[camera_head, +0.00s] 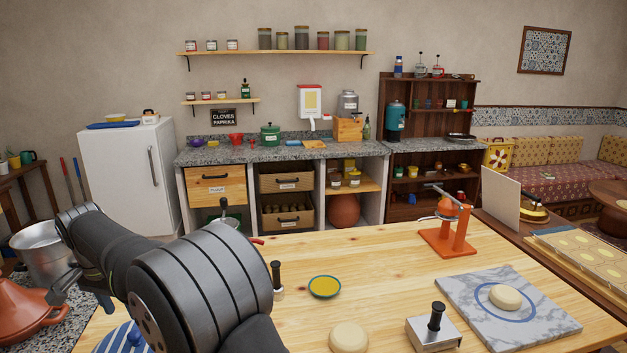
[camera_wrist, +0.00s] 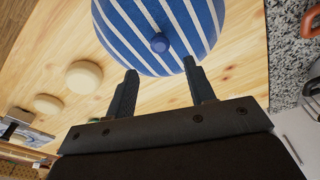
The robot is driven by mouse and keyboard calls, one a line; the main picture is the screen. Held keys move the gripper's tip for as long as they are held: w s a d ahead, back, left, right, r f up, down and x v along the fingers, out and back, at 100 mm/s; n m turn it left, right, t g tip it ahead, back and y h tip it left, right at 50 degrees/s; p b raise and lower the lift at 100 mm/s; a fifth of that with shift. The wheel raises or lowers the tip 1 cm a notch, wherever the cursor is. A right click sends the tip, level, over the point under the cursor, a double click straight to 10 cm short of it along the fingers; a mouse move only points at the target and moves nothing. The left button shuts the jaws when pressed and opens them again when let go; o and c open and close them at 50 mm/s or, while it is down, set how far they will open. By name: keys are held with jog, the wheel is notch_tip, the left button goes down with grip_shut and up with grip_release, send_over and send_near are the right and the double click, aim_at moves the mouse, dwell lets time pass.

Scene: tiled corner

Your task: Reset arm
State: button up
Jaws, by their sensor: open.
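My gripper (camera_wrist: 160,67) is open in the wrist view, its two dark fingers apart with nothing between them. Past the fingertips is a round blue-and-white striped thing (camera_wrist: 205,30) with a blue knob, like a lid or cover, on the wooden table (camera_wrist: 130,65). I cannot tell how far above it the fingers are. In the head view, my arm fills the lower left, and part of the striped thing (camera_head: 122,340) shows below it.
Dough rounds (camera_head: 348,338) lie on the table; one sits on a marble slab (camera_head: 460,300). Also there are a yellow-and-blue dish (camera_head: 325,287), a metal block with a black knob (camera_head: 433,332) and an orange press (camera_head: 450,238). A tagine (camera_head: 25,310) stands at left.

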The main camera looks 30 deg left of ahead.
aim_at(133, 333)
jog(key=f, duration=0.5)
jog(key=w+f, duration=0.1)
jog(key=f, duration=0.1)
jog(key=shift+a+f, duration=0.25)
jog(key=shift+f, duration=0.15)
notch_tip(133, 333, up, 4)
jog(key=shift+f, duration=0.1)
jog(key=w+d+r, duration=0.7)
jog(key=w, duration=0.2)
jog(key=w+d+m+h, duration=0.1)
jog(key=w+d+m, duration=0.6)
jog(key=d+m, duration=0.3)
jog(key=w+d+m+h, duration=0.1)
jog(key=w+d+m, duration=0.75)
jog(key=d, duration=0.25)
jog(key=s+a+f, duration=0.3)
jog(key=a, duration=0.1)
jog(key=shift+s+a+f+g, duration=0.25)
jog(key=shift+a+f+g, duration=0.05)
